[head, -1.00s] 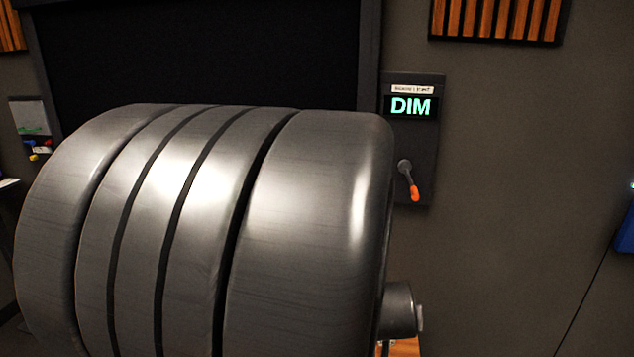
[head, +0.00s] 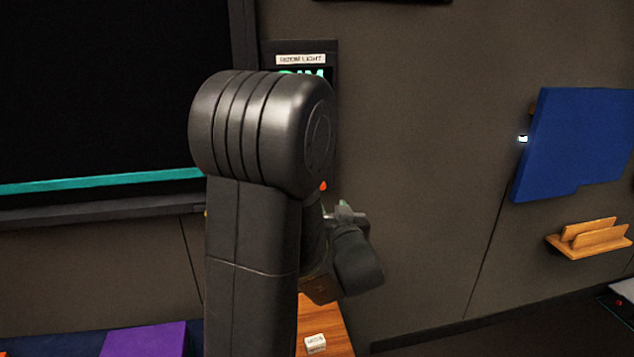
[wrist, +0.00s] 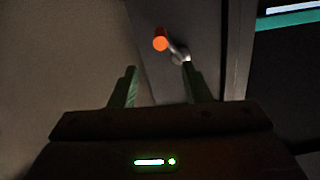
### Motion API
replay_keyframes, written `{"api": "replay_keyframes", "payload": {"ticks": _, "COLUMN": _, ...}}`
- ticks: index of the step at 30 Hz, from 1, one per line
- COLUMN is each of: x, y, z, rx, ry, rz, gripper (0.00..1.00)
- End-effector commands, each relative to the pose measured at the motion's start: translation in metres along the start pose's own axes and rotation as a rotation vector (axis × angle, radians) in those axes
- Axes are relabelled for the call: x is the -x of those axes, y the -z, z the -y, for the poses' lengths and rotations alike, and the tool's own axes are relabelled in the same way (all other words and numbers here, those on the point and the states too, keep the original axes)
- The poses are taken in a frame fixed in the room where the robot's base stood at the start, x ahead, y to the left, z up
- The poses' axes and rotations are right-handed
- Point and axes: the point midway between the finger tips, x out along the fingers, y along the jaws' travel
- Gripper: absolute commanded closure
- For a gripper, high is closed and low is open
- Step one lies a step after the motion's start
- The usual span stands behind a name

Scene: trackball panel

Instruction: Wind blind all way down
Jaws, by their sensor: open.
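A crank with an orange knob (wrist: 160,39) sits on a dark wall panel. Its short grey arm runs from the knob down right to a hub in the wrist view. My gripper (wrist: 160,86) is open, its two green fingers either side of empty space below the knob in that picture. I cannot tell whether a finger touches the crank arm. In the head view my arm hides most of the panel, and only a bit of the orange knob (head: 323,186) shows. The dark blind area (head: 100,90) has a teal strip (head: 100,181) along its bottom, above the frame's lower edge.
The panel's label (head: 301,59) reads like ROOM LIGHT, with a green display mostly hidden. A blue board (head: 573,145) and a wooden holder (head: 590,238) are on the wall at right. A wooden surface with a white block (head: 315,343) lies below.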

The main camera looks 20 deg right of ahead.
Motion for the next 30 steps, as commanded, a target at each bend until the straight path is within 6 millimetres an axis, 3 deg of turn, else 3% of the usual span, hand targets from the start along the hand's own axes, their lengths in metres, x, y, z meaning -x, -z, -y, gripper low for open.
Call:
{"api": "replay_keyframes", "payload": {"ticks": 15, "x": -0.103, "y": 0.001, "z": 0.002, "rx": 0.001, "ry": 0.003, "rz": 0.001, "gripper": 0.57}}
{"api": "replay_keyframes", "payload": {"ticks": 21, "x": -0.124, "y": 0.0, "z": 0.001, "rx": 0.001, "ry": 0.001, "rz": 0.001, "gripper": 0.57}}
{"api": "replay_keyframes", "payload": {"ticks": 30, "x": -0.129, "y": 0.0, "z": 0.001, "rx": 0.001, "ry": 0.0, "rz": 0.001, "gripper": 0.57}}
